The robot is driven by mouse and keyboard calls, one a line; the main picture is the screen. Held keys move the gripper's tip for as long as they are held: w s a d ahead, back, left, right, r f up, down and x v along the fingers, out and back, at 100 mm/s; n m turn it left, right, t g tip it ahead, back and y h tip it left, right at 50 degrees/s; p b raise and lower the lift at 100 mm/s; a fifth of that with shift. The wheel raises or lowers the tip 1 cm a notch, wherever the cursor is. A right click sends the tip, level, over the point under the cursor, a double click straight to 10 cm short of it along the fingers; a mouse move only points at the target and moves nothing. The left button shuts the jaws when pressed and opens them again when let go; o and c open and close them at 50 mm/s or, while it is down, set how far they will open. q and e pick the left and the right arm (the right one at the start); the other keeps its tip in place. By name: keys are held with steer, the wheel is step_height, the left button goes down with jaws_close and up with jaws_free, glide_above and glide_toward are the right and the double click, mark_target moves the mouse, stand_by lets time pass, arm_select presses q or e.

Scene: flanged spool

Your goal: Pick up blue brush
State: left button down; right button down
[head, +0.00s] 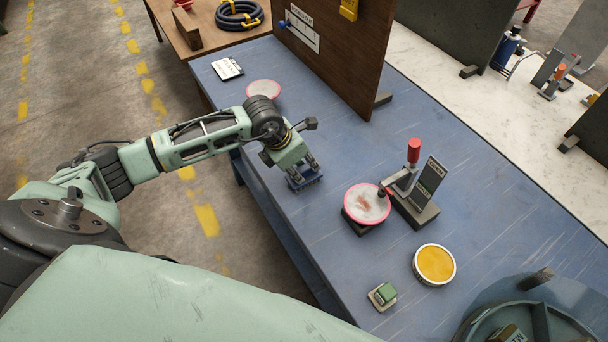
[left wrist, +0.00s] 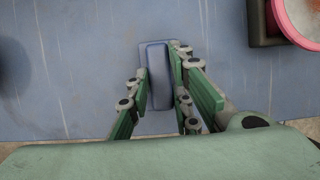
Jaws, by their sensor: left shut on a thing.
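The blue brush (head: 305,183) is at the left part of the blue table, below my left gripper (head: 301,169) in the head view. Its bristles point down. In the left wrist view the brush's smooth blue back (left wrist: 158,75) lies between the two green fingers of my left gripper (left wrist: 159,76), which are shut on it. I cannot tell whether the bristles touch the table or hang just above it. My right gripper is not in view.
A pink-rimmed disc (head: 367,203) sits by a red-handled clamp (head: 414,150) right of the brush. A brown panel (head: 335,55) stands behind. The blue table (head: 480,190) is clear at right.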

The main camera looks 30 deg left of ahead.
mark_target(302, 168)
arm_select(q)
steer(key=shift+r, duration=0.1)
steer(key=shift+r+b, duration=0.4)
steer(key=shift+r, duration=0.1)
step_height(302, 168, up, 3)
steer(key=shift+w+f+b, duration=0.1)
steer(key=shift+f+b, duration=0.1)
steer(key=shift+b, duration=0.6)
steer(key=s+d+r+b, duration=0.3)
steer(key=d+r, duration=0.4)
steer(key=d, duration=0.4)
steer(key=shift+s+d+r+b, duration=0.15)
steer(key=shift+s+b, duration=0.05)
steer(key=shift+b, duration=0.1)
steer(key=c, duration=2.1)
jaws_free()
jaws_close()
